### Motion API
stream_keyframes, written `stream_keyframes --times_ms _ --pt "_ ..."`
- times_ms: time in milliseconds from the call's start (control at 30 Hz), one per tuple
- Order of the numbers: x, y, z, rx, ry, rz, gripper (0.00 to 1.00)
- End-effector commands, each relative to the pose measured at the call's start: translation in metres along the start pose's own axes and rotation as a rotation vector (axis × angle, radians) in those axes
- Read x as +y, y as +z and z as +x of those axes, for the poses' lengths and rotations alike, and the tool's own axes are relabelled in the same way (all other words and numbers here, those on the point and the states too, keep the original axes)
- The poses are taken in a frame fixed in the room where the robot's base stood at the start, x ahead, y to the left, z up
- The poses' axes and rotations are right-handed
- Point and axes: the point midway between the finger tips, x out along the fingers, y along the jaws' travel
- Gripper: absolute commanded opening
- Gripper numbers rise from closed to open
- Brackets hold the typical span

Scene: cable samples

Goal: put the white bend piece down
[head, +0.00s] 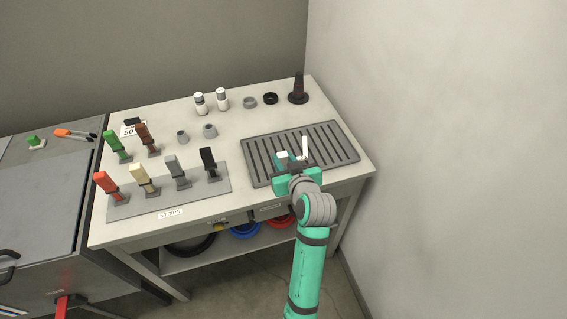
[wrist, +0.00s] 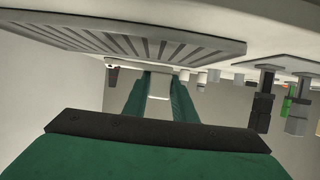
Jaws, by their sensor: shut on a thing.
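My gripper (head: 293,160) is over the grey slotted tray (head: 338,143) at the right of the table, near the tray's front edge. It is shut on the white bend piece (head: 304,147). A pale upright part of the piece stands up beside the fingers, and the rest is largely hidden by them. In the wrist view the white piece (wrist: 158,86) shows between the two green fingers (wrist: 158,98), and the tray (wrist: 130,38) appears near the top. I cannot tell whether the piece touches the tray.
A grey board (head: 195,190) at the front left holds several coloured strips on stands. White cylinders (head: 200,103), grey rings (head: 250,102), a black ring (head: 270,98) and a dark cone (head: 298,90) stand along the back. A wall (head: 440,120) rises right of the table.

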Motion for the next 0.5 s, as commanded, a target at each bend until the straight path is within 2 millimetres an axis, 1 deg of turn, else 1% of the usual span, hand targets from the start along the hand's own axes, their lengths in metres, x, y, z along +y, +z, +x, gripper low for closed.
stream_keyframes --times_ms 100,200,500 --pt "0.001 0.018 0.007 -0.004 0.001 0.004 0.0" --pt "0.002 0.028 0.011 -0.001 0.003 0.004 0.0" --pt "0.004 0.03 0.011 0.001 0.005 0.002 0.0"
